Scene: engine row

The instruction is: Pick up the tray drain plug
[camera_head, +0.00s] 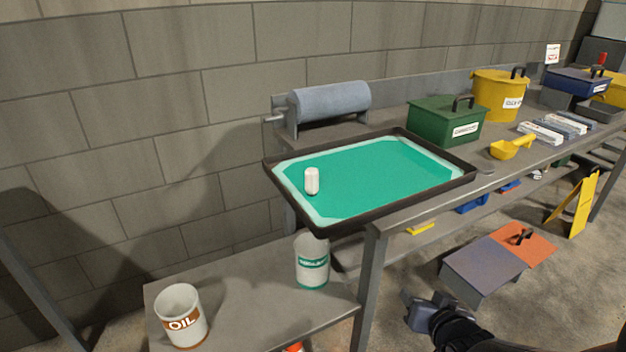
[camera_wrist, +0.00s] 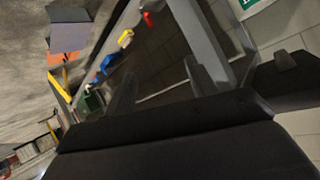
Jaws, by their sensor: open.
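The tray drain plug (camera_head: 312,181) is a small white upright cylinder in the head view. It stands in the left part of a dark-rimmed tray (camera_head: 424,190) that holds green liquid. The tray lies on the near end of the grey workbench and its left corner overhangs the bench end. My gripper (camera_head: 424,309) is low at the bottom right of the head view, below bench height and well apart from the plug. Its fingers also show in the wrist view (camera_wrist: 160,85), open with nothing between them. The plug is not in the wrist view.
A lower shelf (camera_head: 240,290) carries an OIL can (camera_head: 181,316) and a green-labelled can (camera_head: 311,262). A blue roll (camera_head: 330,102), green box (camera_head: 447,121) and yellow bucket (camera_head: 499,95) stand along the bench. A grey-and-orange box (camera_head: 484,266) and yellow floor sign (camera_head: 577,204) are on the floor.

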